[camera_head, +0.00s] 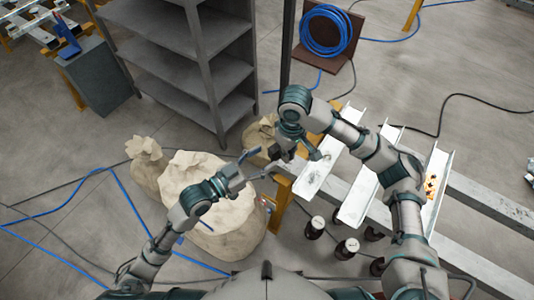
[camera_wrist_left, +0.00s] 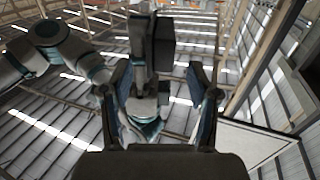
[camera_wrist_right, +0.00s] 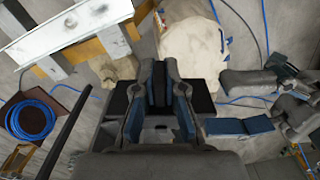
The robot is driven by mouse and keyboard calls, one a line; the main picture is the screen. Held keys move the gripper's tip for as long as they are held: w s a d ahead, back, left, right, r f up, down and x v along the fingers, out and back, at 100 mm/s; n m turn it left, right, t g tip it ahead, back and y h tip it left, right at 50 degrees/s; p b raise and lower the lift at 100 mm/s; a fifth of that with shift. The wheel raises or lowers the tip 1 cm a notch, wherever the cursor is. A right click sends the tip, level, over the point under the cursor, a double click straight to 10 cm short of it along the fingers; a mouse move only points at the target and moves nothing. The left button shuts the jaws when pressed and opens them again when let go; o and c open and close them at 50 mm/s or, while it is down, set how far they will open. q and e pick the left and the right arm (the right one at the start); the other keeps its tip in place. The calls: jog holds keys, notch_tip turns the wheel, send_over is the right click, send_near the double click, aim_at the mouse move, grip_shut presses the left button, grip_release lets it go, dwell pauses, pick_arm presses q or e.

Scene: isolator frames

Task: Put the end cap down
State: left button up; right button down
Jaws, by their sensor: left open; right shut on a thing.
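My right gripper (camera_wrist_right: 158,70) is shut on a dark part, apparently the end cap (camera_wrist_right: 158,88). Dark edges of it also show on both sides of the fingers in the right wrist view. In the head view my right gripper (camera_head: 290,158) hangs at the centre, above the near end of the metal beams; the part is too small to make out there. In the left wrist view a dark block (camera_wrist_left: 164,40), seemingly the held part, shows beyond my left fingers. My left gripper (camera_wrist_left: 160,82) is open and empty, just left of the right one in the head view (camera_head: 246,170).
Pale metal channels (camera_head: 365,190) lie across a beam on the right, with bottles (camera_head: 347,248) below. Pale sacks (camera_head: 225,235) stand on the floor beneath the left gripper. A grey shelf unit (camera_head: 195,60) and a blue hose coil (camera_head: 326,30) are behind. Cables cross the floor.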

pick_arm(q)
jog(key=shift+x, duration=1.3)
pick_arm(e)
jog(key=shift+d, duration=0.1)
pick_arm(q)
jog(key=shift+a, duration=0.1)
jog(key=shift+c, duration=1.2)
grip_shut()
pick_arm(e)
jog(key=c, duration=1.2)
grip_release()
jog(key=shift+s+a, duration=0.1)
jog(key=shift+a, duration=0.1)
